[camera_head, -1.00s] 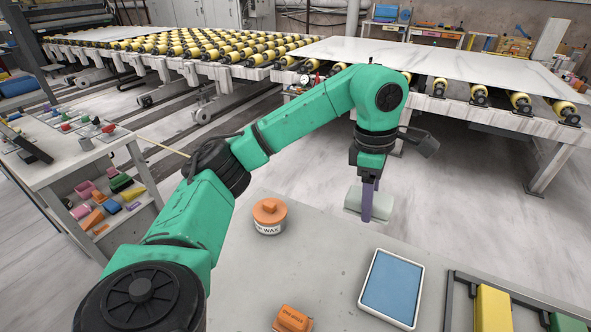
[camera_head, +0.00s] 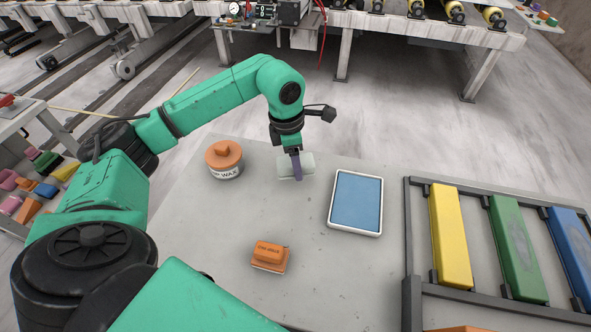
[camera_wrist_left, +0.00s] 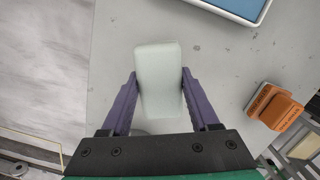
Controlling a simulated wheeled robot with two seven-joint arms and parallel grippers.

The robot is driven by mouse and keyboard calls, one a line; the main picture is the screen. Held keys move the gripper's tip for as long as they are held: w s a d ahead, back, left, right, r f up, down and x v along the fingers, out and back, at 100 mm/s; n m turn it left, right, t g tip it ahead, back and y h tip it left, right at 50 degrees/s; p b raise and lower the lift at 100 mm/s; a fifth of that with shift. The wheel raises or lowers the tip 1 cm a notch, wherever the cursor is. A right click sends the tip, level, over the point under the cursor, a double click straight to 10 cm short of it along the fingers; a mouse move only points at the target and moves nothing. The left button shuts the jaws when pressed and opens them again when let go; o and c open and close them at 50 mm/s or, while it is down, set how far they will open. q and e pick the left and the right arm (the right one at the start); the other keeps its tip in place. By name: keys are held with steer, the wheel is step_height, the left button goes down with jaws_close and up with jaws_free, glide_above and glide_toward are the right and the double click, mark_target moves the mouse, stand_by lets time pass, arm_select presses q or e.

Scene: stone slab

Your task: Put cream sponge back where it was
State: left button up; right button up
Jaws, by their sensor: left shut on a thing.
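The cream sponge (camera_head: 308,164) is a pale, whitish block near the far edge of the grey slab table (camera_head: 340,265). My left gripper (camera_head: 297,166) is shut on it, with a purple finger across its near face. In the left wrist view the sponge (camera_wrist_left: 159,70) stands between the two purple fingers (camera_wrist_left: 160,95), its long side pointing away from the wrist. It is over the table there, close to the table's edge. I cannot tell whether it touches the surface. My right gripper is not in view.
An orange-lidded wax tub (camera_head: 224,160) stands left of the sponge, a blue pad in a white tray (camera_head: 356,203) right of it. An orange block (camera_head: 270,254) lies nearer. A dark rack (camera_head: 409,250) holds yellow, green and blue bars. Bare table lies between.

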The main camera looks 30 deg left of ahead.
mark_target(295, 181)
arm_select(q)
step_height(295, 181, down, 4)
steer(key=shift+f+p, duration=0.1)
steer(key=shift+p, duration=0.2)
steer(key=shift+f, duration=0.15)
steer(key=o, duration=1.3)
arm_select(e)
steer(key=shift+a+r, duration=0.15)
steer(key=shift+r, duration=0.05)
arm_select(q)
steer(key=shift+r, duration=0.6)
steer(key=r, duration=0.3)
steer(key=r+b, duration=0.1)
steer(key=r, duration=0.3)
steer(key=s+a+r+b, duration=0.1)
steer(key=r, duration=0.3)
steer(key=shift+a, duration=0.1)
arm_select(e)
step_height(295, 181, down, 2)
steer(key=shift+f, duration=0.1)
